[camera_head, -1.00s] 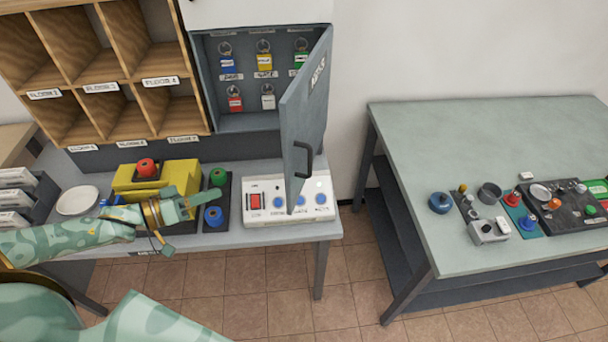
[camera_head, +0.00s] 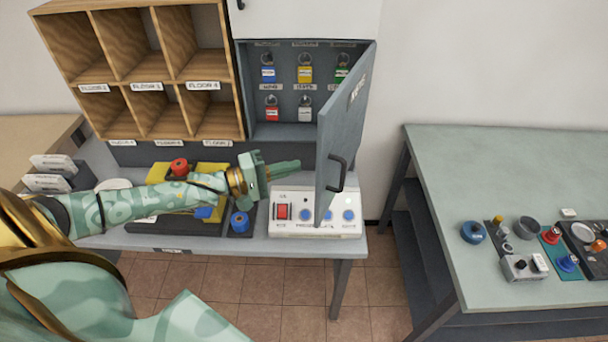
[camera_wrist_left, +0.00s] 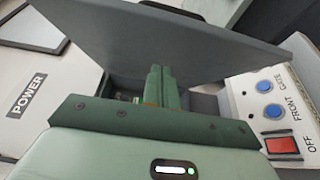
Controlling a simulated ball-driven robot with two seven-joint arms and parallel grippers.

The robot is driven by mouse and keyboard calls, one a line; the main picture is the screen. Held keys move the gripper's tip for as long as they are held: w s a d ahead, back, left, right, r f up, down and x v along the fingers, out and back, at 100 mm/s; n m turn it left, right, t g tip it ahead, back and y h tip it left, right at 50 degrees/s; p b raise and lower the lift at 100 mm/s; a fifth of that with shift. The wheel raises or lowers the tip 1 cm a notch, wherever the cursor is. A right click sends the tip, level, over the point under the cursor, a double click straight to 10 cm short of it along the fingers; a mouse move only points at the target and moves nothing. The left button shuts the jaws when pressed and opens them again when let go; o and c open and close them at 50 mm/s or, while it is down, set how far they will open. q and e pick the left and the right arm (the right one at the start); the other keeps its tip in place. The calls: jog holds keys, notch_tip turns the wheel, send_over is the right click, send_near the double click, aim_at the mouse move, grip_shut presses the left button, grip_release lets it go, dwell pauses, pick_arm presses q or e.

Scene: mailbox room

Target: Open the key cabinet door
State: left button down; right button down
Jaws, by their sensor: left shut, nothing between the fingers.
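The key cabinet (camera_head: 285,131) is on the wall and its grey door (camera_head: 345,120) stands open, swung out to the right. A dark handle (camera_head: 337,174) is on the door's outer face. Several keys with coloured tags hang inside, among them a blue one (camera_head: 268,75) and a yellow one (camera_head: 305,73). My left gripper (camera_head: 298,164) is shut and empty, just left of the door's inner side and above the button panel. In the left wrist view its fingers (camera_wrist_left: 160,85) point at the grey door panel (camera_wrist_left: 200,40); I cannot tell whether they touch it. My right gripper is not in view.
A white panel (camera_head: 348,228) with a red switch and blue buttons sits below the door. Wooden pigeonholes (camera_head: 150,85) stand left of the cabinet. A green-topped table (camera_head: 480,180) with small parts stands at the right, beyond a floor gap.

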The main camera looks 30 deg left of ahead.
pick_arm(q)
jog(key=shift+w+d+p, duration=0.2)
jog(key=shift+d+p, duration=0.1)
jog(key=shift+d, duration=1.7)
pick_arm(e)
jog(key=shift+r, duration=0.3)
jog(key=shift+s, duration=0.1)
